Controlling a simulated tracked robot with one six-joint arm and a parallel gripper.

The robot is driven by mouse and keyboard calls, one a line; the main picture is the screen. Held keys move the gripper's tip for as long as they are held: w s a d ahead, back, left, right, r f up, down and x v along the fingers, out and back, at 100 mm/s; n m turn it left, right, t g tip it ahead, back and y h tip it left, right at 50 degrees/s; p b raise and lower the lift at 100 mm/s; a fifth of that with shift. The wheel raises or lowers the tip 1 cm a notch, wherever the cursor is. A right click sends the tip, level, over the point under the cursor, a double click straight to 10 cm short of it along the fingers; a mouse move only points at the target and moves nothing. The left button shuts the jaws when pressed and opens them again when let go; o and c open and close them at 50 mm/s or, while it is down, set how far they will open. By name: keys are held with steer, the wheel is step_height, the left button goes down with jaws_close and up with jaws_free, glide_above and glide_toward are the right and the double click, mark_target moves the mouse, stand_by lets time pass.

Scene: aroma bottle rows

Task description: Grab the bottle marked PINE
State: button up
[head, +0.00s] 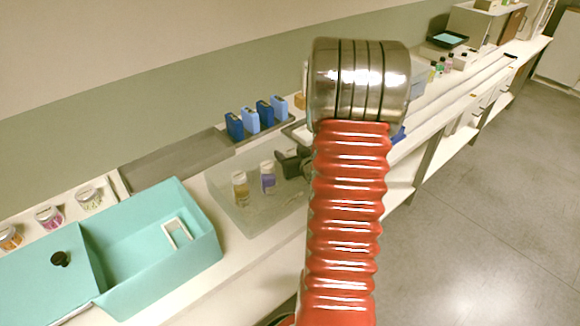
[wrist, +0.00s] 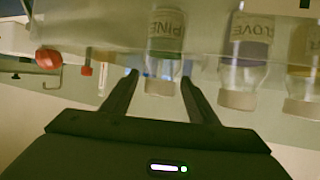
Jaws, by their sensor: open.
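The bottle marked PINE (wrist: 165,48) is clear with a green band and a pale cap. In the wrist view it appears cap-down, between the tips of my gripper (wrist: 160,78). My gripper is open, one finger on each side of the cap end; I cannot tell whether either touches it. A purple bottle (wrist: 246,52), its label partly cut to "LOVE", stands beside it, with a yellowish bottle (wrist: 305,65) beyond. In the head view the purple bottle (head: 267,178) and amber bottle (head: 240,190) stand on a clear tray (head: 240,222). There my dark gripper (head: 291,163) and arm hide the PINE bottle.
A teal open box (head: 160,290) and several lidded jars (head: 49,216) are at left. Blue containers (head: 250,119) stand behind the tray. Small bottles (head: 440,68) stand farther along the bench. My red arm blocks the centre of the head view.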

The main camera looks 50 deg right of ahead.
steer(key=shift+c, duration=0.5)
jaws_close()
